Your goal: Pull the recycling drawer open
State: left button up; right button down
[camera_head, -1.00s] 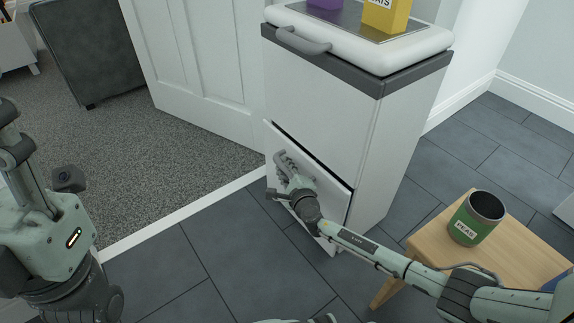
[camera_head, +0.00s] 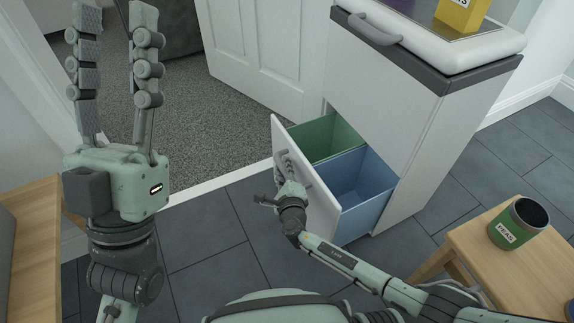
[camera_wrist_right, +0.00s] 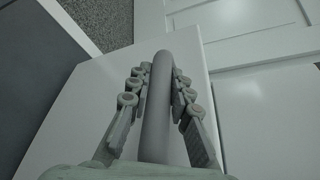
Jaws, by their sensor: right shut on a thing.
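The recycling drawer (camera_head: 318,204) stands pulled out of the lower part of the white cabinet, with a green bin (camera_head: 312,137) and a blue bin (camera_head: 362,184) showing inside. Both bins look empty from here. My right gripper (camera_head: 284,172) is at the drawer's white front; the wrist view shows its fingers on both sides of the grey bar handle (camera_wrist_right: 157,100), shut on it. My left gripper (camera_head: 116,25) is raised at the left with its two fingers pointing up and apart, open and empty, away from the drawer.
A wooden stool (camera_head: 500,262) with a green can (camera_head: 518,224) labelled PEAS stands at the right. A wooden surface (camera_head: 30,235) is at the left edge. A yellow box (camera_head: 462,14) sits on the cabinet top. Dark tiled floor (camera_head: 210,240) is clear before the drawer.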

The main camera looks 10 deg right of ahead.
jog(key=c, duration=1.4)
grip_release()
jog(key=shift+d, duration=0.1)
jog(key=shift+o, duration=0.2)
notch_tip(320, 180, up, 9)
jog(key=shift+r, duration=0.6)
